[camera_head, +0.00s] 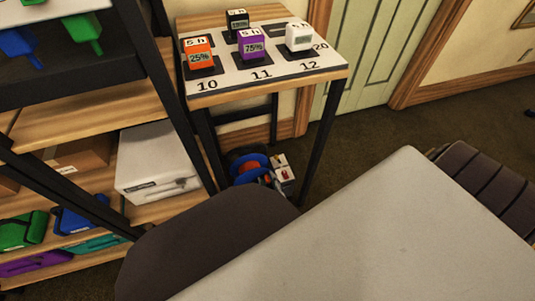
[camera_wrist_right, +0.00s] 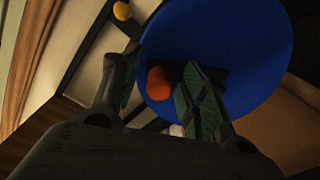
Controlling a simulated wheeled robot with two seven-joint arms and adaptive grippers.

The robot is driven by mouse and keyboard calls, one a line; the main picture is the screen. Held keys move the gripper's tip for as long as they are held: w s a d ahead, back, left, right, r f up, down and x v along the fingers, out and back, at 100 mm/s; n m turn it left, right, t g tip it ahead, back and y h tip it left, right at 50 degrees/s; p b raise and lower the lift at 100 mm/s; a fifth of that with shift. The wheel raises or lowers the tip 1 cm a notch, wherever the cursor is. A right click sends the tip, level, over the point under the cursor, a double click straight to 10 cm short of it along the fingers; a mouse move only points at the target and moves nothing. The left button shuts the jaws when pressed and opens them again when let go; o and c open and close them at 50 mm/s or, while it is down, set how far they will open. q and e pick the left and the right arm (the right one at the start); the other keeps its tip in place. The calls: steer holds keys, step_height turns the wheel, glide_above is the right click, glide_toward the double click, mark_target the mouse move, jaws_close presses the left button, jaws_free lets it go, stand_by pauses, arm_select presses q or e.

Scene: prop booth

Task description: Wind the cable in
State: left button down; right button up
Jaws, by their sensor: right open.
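A cable reel with a blue disc (camera_head: 250,165) sits low on the floor under the small table in the head view, partly hidden by a dark rounded shape in front. In the right wrist view the blue disc (camera_wrist_right: 235,45) fills the upper middle, with a round orange-red knob (camera_wrist_right: 159,84) before it. My right gripper (camera_wrist_right: 158,72) is open, one finger on each side of the knob; I cannot tell whether either touches it. In the head view I cannot make this gripper out clearly. My left gripper is not in view. No length of cable is clear.
The small table (camera_head: 330,71) carries several coloured timer cubes; its dark legs stand around the reel. A shelf unit (camera_head: 85,100) is close on the left. A pale flat surface (camera_head: 400,230) and the dark rounded shape (camera_head: 210,245) fill the foreground.

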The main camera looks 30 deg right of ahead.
steer(key=shift+w, duration=0.1)
jaws_close()
stand_by(0.3)
stand_by(0.4)
